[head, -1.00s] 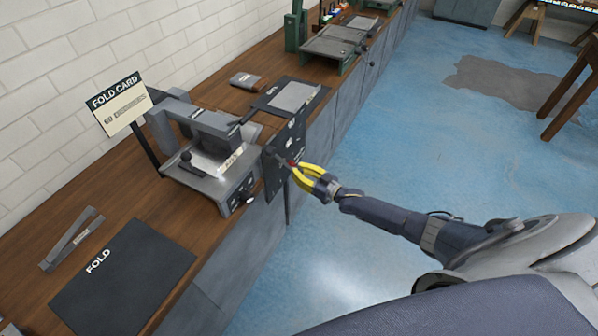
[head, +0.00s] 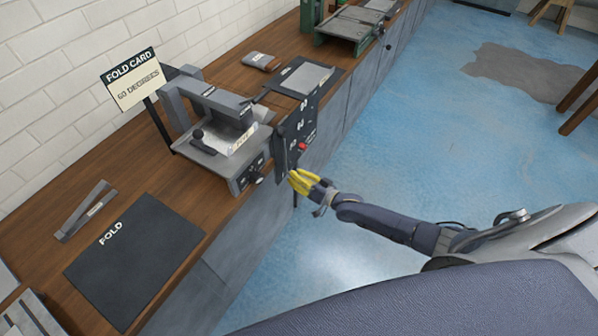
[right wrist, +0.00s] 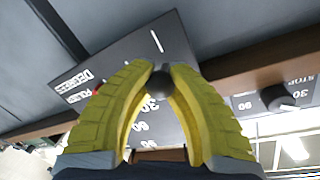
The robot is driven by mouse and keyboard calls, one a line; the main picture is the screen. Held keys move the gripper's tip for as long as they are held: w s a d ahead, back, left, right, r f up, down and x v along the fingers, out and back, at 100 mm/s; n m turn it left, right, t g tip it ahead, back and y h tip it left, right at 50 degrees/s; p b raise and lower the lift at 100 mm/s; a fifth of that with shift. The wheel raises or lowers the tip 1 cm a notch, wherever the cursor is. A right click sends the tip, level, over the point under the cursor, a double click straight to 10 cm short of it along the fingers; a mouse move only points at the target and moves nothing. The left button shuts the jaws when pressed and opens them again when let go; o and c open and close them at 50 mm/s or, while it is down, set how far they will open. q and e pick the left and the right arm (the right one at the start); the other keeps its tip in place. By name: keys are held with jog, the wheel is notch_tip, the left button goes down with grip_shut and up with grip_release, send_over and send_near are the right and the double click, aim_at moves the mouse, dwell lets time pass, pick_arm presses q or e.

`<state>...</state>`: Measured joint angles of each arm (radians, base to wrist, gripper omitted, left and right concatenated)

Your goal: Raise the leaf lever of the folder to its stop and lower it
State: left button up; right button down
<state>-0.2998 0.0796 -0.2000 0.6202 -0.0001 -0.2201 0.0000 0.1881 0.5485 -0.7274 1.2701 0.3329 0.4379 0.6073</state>
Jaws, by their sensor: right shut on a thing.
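The folder (head: 236,160) is a grey bench machine with a dark scale plate (head: 309,117) on its front right side. The plate carries printed degree numbers and a red mark (head: 303,146). My right gripper (head: 291,177) is at the lower left of this plate. In the right wrist view its yellow fingers (right wrist: 162,75) are shut on a dark round knob (right wrist: 159,86), the end of the leaf lever. The lever's arm is mostly hidden in the wrist view; in the head view it is small and dark against the plate. My left gripper is out of view.
A "FOLD CARD 60 DEGREES" sign (head: 132,80) stands behind the folder. A black FOLD mat (head: 135,262) and a grey angle piece (head: 86,211) lie to the left. A dark mat with a grey sheet (head: 306,78) lies beyond.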

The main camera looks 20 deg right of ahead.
jog(key=shift+s+a, duration=0.2)
jog(key=shift+a, duration=0.05)
jog(key=c, duration=1.1)
grip_release()
jog(key=shift+v, duration=6)
